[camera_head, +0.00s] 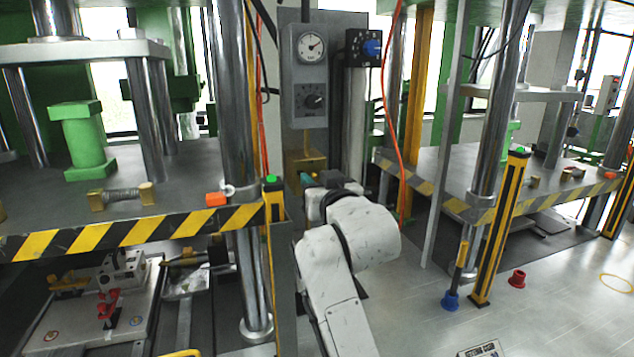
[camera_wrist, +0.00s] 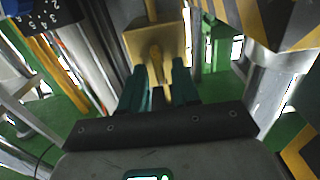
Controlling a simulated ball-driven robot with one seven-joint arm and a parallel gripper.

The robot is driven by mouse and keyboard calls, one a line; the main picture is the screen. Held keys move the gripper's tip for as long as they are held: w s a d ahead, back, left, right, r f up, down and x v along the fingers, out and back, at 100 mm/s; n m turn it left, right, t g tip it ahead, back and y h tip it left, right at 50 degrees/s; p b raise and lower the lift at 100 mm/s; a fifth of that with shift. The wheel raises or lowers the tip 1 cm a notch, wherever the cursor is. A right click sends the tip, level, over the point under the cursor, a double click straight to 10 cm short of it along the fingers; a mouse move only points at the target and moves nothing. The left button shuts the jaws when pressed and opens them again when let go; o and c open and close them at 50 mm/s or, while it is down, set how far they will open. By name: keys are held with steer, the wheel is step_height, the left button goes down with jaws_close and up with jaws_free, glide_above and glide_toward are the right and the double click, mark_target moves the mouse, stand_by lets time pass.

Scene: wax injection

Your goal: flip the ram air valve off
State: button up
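The ram air valve appears to be the brass block (camera_head: 308,160) low on the grey column, below the gauge panel. In the wrist view it is a brass box (camera_wrist: 153,42) with a small rounded brass lever (camera_wrist: 155,56) on its face. My gripper (camera_wrist: 158,68) has two teal fingers, spread apart on either side of the lever's lower part. I cannot tell whether they touch it. In the head view my gripper (camera_head: 307,178) is just below the brass block, mostly hidden by my white wrist.
Above are a gauge (camera_head: 311,46), a black knob (camera_head: 314,101) and a blue-knobbed dial (camera_head: 371,47). An orange hose (camera_head: 389,110) hangs to the right. Striped press tables (camera_head: 130,236) flank the column. A green-topped yellow post (camera_head: 272,200) stands close on the left.

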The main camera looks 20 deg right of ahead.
jaws_close()
steer(key=shift+n, duration=0.3)
steer(key=n+p, duration=0.1)
steer(key=n, duration=0.1)
steer(key=shift+a+n, duration=0.1)
steer(key=shift+n, duration=0.3)
steer(key=shift+a+f+n+p, duration=0.15)
steer(key=shift+n+p, duration=0.85)
steer(key=shift+n, duration=1.45)
steer(key=shift+a+f+n+p, duration=0.2)
steer(key=shift+n+p, duration=0.75)
steer(key=shift+n, duration=1.45)
steer(key=shift+a+f+n+p, duration=0.15)
steer(key=shift+n+p, duration=0.85)
steer(key=shift+n, duration=1.45)
